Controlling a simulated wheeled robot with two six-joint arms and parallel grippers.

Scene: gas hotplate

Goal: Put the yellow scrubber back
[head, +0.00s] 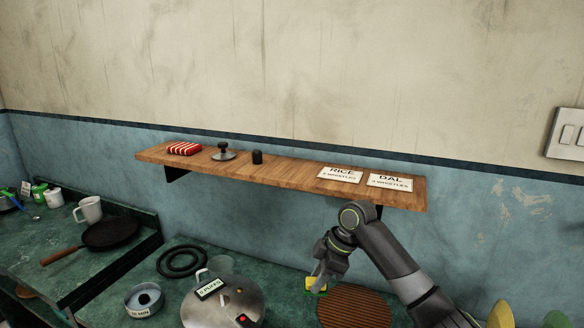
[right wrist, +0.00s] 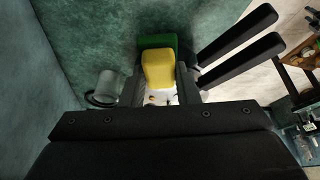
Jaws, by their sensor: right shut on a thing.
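The yellow scrubber (head: 316,288) is a small yellow block with a green part. It is at the tips of my right gripper (head: 318,280), low over the green counter, just left of a round brown ridged mat. In the right wrist view the yellow scrubber (right wrist: 158,70) sits between the two fingers of my right gripper (right wrist: 160,85), which is shut on it, with its green part beyond. I cannot tell whether the scrubber touches the counter. My left gripper is not in view.
The ridged mat (head: 352,309) lies beside my gripper. A steel cooker (head: 228,307), black rings (head: 182,262) and a round tin (head: 145,300) stand to the left. A wooden shelf (head: 290,176) with cards and small items juts from the wall above.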

